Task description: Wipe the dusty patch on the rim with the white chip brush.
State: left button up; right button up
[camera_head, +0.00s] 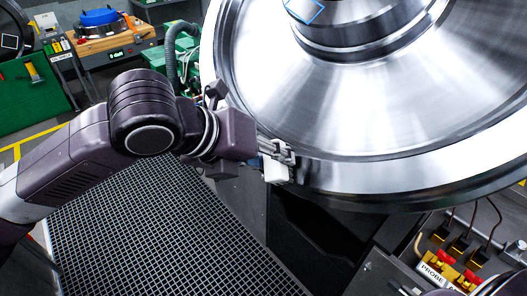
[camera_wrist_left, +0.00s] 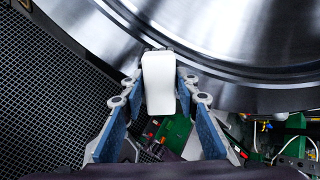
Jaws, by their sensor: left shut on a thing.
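The large shiny wheel (camera_head: 350,90) fills the upper right of the head view, with its rim (camera_head: 370,175) curving along the lower edge. In the wrist view the rim (camera_wrist_left: 115,30) spans the top. My left gripper (camera_head: 282,157) is at the rim's lower left edge, shut on the white chip brush (camera_wrist_left: 158,80). The brush (camera_head: 275,172) shows as a small white block under the fingers. Its far end overlaps the rim in the wrist view; I cannot tell whether it touches. I cannot make out the dusty patch.
A floor grating (camera_head: 150,235) lies below my left arm. A panel with yellow connectors and cables (camera_head: 460,250) stands at the lower right. A green machine (camera_head: 183,52) is behind the arm. A wooden-topped bench (camera_head: 105,42) stands at the back left.

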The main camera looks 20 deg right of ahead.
pick_arm(q)
jog(key=shift+s+d+r+p, duration=0.15)
jog(key=shift+s+d, duration=0.25)
jog(key=shift+s, duration=0.2)
jog(key=shift+s+d+r+p, duration=0.15)
jog(key=shift+s+d, duration=0.2)
jog(key=shift+s, duration=0.3)
jog(key=shift+s+d+p, duration=0.15)
jog(key=shift+s+d, duration=0.25)
jog(key=shift+s, duration=0.2)
jog(key=w+a+f, duration=0.1)
jog(key=w+a, duration=0.3)
jog(key=w, duration=0.2)
jog(key=shift+w+f, duration=0.2)
jog(key=shift+w, duration=0.05)
jog(key=shift+r, duration=0.1)
jog(key=shift+v, duration=2.85)
jog(key=v, duration=0.3)
